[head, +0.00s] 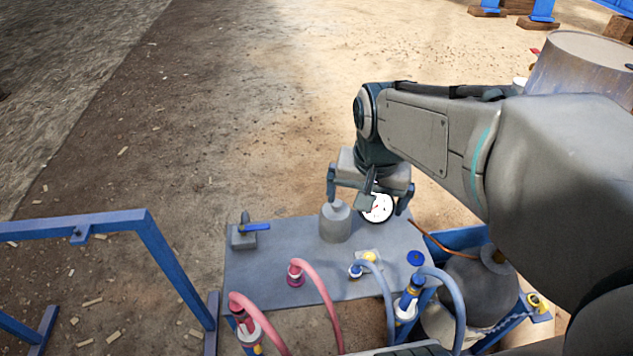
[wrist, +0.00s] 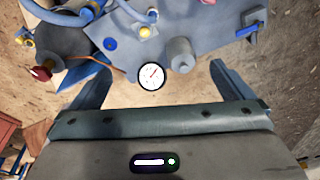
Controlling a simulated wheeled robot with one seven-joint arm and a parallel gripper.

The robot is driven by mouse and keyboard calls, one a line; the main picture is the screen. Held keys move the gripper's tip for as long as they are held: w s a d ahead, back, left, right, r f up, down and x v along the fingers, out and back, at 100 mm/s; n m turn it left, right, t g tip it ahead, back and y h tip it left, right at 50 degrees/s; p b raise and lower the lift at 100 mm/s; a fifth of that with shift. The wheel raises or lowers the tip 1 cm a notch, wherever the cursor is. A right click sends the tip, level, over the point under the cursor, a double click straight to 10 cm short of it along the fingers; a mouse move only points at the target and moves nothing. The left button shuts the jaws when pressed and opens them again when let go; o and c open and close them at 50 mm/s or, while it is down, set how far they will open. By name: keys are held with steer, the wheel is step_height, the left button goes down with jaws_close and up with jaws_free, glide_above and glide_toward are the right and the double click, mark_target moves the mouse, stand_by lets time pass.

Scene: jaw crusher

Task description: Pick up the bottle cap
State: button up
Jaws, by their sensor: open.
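A small blue round disc, which looks like the bottle cap (head: 416,258), lies on the right part of the grey table (head: 260,275). In the wrist view the same cap (wrist: 110,44) shows at upper left, beyond the left finger. My gripper (head: 368,197) is open and empty above the table's far edge, behind and to the left of the cap in the head view. It is apart from the cap. In the wrist view the two fingers (wrist: 160,75) stand wide apart, with nothing held between them.
A white dial gauge (head: 377,207) and a grey cylinder (head: 335,222) stand close below my gripper. A blue-handled valve (head: 256,227) is at the table's left. Red and blue hoses (head: 385,290) rise at the front. A yellow-topped fitting (head: 369,257) sits left of the cap.

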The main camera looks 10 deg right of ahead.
steer(key=w+f+m+g+b, duration=0.1)
steer(key=w+f+m+b, duration=0.5)
steer(key=w, duration=0.4)
steer(key=m+g+b, duration=0.1)
steer(key=m+b, duration=0.4)
steer(key=m, duration=0.3)
glide_above(337, 203)
step_height(337, 203, down, 10)
steer(key=shift+f, duration=0.15)
step_height(337, 203, down, 8)
steer(key=shift+d+r+b, duration=0.1)
steer(key=shift+b, duration=0.65)
steer(key=shift+w+f+b, duration=0.15)
steer(key=shift+f+b, duration=0.5)
steer(key=shift+f, duration=2.3)
steer(key=c, duration=1)
steer(key=shift+o, duration=0.2)
steer(key=shift+r, duration=0.15)
